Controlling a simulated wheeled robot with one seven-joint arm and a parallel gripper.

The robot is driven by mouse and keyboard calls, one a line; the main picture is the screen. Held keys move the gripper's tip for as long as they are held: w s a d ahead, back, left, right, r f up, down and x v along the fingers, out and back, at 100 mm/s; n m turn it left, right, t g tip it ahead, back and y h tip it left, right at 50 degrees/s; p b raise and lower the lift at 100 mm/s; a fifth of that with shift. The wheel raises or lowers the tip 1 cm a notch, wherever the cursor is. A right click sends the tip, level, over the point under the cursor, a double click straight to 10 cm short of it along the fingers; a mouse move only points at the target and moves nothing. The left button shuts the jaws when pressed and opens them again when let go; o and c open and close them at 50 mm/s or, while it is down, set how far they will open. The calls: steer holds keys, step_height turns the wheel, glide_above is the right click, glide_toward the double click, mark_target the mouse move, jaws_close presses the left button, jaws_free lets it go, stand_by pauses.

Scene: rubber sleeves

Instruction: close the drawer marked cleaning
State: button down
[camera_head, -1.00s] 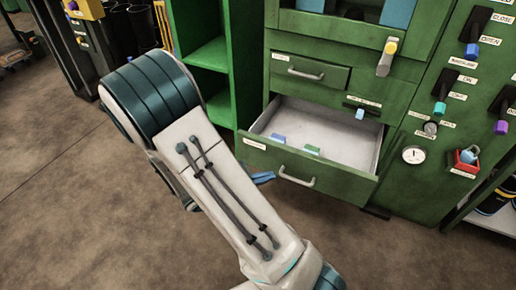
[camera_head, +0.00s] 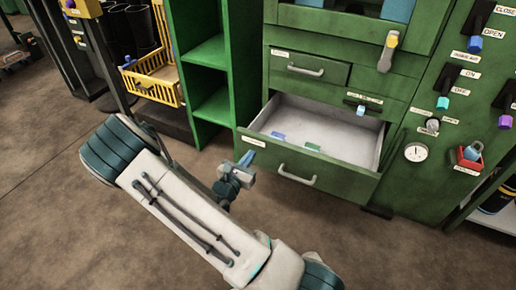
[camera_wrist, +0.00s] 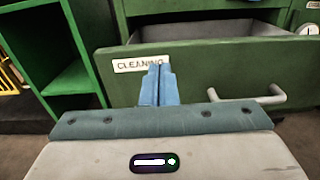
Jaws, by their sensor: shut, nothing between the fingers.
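The drawer marked cleaning (camera_head: 315,172) stands pulled out from the green cabinet, its grey inside showing. Its label reads CLEANING in the wrist view, at the left end of the drawer front (camera_wrist: 215,72). A pale bar handle (camera_head: 297,176) is on the front; it also shows at the right in the wrist view (camera_wrist: 262,100). My gripper (camera_head: 247,158) is shut and empty, with its blue fingers near the left end of the drawer front.
A shut drawer (camera_head: 310,75) sits above the open one. Small blue and green items (camera_head: 312,146) lie inside the open drawer. An open green shelf (camera_head: 208,100) and a yellow crate (camera_head: 153,82) stand to the left. Knobs and a gauge (camera_head: 415,152) are on the right panel. The floor in front is clear.

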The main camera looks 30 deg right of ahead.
mark_target(262, 139)
steer(key=b+x, duration=0.1)
steer(key=x, duration=0.4)
steer(key=shift+w+d+f+b, duration=0.1)
steer(key=shift+w+d+b, duration=0.15)
steer(key=shift+b, duration=0.15)
steer(key=shift+w+d, duration=0.2)
steer(key=shift+d, duration=0.1)
